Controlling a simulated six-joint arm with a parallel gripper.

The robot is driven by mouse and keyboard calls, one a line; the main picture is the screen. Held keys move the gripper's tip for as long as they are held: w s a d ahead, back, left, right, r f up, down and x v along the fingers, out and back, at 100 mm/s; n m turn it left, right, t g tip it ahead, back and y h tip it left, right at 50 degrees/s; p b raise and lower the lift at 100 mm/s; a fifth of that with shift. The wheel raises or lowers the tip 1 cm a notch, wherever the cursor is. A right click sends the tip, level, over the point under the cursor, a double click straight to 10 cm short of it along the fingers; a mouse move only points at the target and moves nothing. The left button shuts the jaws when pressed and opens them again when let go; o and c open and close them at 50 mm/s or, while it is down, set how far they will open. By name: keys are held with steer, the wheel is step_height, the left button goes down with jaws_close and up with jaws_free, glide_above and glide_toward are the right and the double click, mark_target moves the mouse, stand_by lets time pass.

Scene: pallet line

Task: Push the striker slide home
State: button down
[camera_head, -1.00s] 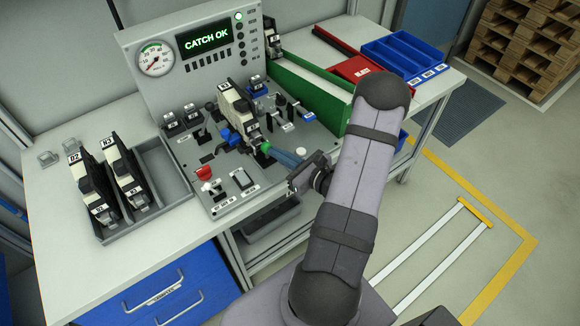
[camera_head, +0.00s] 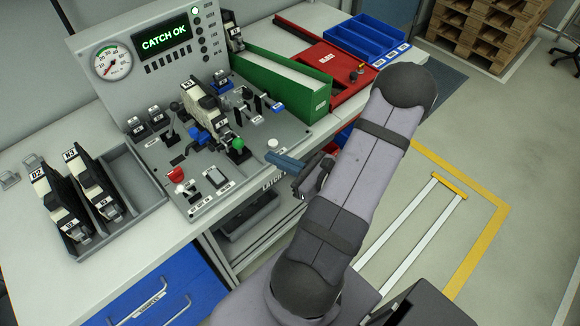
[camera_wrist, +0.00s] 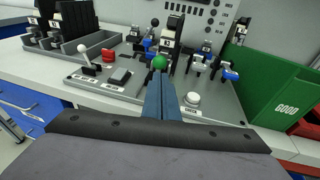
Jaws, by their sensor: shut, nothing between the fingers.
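A green ball knob (camera_head: 238,143) stands on a dark block at the front of the test fixture plate (camera_head: 222,188). I take it for the handle of the striker slide; the slide's body is not clearly visible. A cream and black latch (camera_head: 200,104) stands upright behind it, beside blue fixture parts (camera_head: 199,137). My gripper (camera_head: 270,156) is shut and empty, its blue-grey fingers pointing at the knob with a visible gap. In the wrist view the fingers (camera_wrist: 160,84) line up just below the green knob (camera_wrist: 160,62). The display (camera_head: 164,43) reads CATCH OK.
A grey tray (camera_head: 136,184) with two latches stands left of the plate. A red mushroom button (camera_head: 176,175) and a white round button (camera_head: 272,143) flank the knob. A green bin (camera_head: 317,99), marked GOOD in the wrist view, and a red tray (camera_head: 322,66) lie right.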

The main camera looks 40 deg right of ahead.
steer(key=shift+b+v, duration=0.4)
steer(key=shift+v, duration=1.95)
steer(key=shift+w+a, duration=0.1)
steer(key=a+n+g+y, duration=0.65)
steer(key=a+n, duration=0.25)
steer(key=a, duration=0.4)
steer(key=s+a+f+n+g+h, duration=0.1)
steer(key=s+a+n+g+h, duration=0.25)
steer(key=n+g, duration=0.4)
steer(key=s+a+f+n+g+h, duration=0.15)
steer(key=s+a+n+g, duration=0.25)
steer(key=n, duration=0.7)
steer(key=shift+w+r+n+t+h, duration=0.45)
steer(key=shift+w+n+h, duration=0.25)
steer(key=shift+n, duration=0.35)
steer(key=shift+w+r+n+t+h, duration=0.35)
steer(key=shift+w+r+n+h, duration=0.15)
steer(key=shift+n+h, duration=0.45)
steer(key=shift+w+r+n+t+h, duration=0.4)
steer(key=shift+w+n+h, duration=0.25)
steer(key=shift+n, duration=0.5)
